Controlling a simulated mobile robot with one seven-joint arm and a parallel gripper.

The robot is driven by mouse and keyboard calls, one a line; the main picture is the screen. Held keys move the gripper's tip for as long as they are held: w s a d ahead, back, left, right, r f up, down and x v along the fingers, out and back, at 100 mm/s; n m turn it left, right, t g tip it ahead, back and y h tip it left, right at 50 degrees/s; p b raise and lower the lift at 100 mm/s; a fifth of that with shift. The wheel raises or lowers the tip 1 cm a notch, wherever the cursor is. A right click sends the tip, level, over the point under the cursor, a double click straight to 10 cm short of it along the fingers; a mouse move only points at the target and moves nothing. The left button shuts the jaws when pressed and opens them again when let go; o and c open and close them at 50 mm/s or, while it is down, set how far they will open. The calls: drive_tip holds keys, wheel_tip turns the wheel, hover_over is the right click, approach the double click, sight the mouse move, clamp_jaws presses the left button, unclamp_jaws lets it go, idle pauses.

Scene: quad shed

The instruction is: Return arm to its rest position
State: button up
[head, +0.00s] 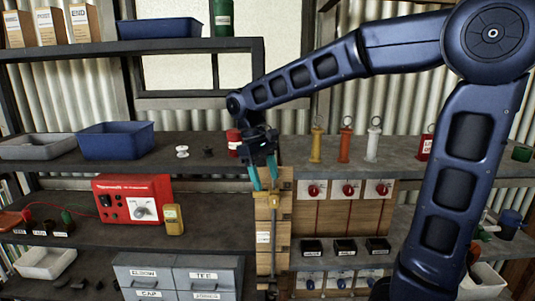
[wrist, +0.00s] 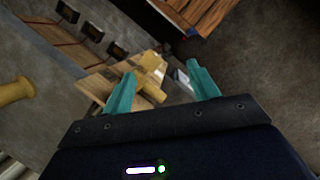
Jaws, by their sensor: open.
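My gripper (head: 266,188) hangs from my blue arm (head: 395,58), with its teal fingers pointing down and spread apart. It is at the front of the shelving, just above a wooden stand (head: 264,222) with a yellow-topped tool (head: 274,202) on it. In the wrist view my gripper (wrist: 161,69) is open, and a yellow piece (wrist: 150,72) shows beyond and between the fingertips. No object is visibly held. I cannot tell whether a finger touches the yellow piece. The arm reaches in from the right, bent at the elbow.
A red can (head: 234,140) stands on the shelf close behind the gripper. Orange and white cylinders (head: 344,146) stand to its right. A blue bin (head: 116,141), a red power unit (head: 133,199) and a yellow meter (head: 174,219) are to the left. Labelled drawers (head: 178,276) are below.

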drive_tip(key=s+d+f+m+t+y, duration=0.1)
drive_tip(key=d+m+t, duration=0.1)
drive_tip(key=d, duration=0.7)
drive_tip(key=s+d+f+m+t+y, duration=0.1)
drive_tip(key=d+m, duration=0.3)
drive_tip(key=d, duration=0.6)
drive_tip(key=s+d+f+m+t, duration=0.1)
drive_tip(key=s+d+m+t, duration=0.2)
drive_tip(key=d, duration=0.6)
drive_tip(key=shift+d+m+y, duration=0.35)
drive_tip(key=shift+m+y, duration=0.05)
drive_tip(key=shift+m, duration=0.2)
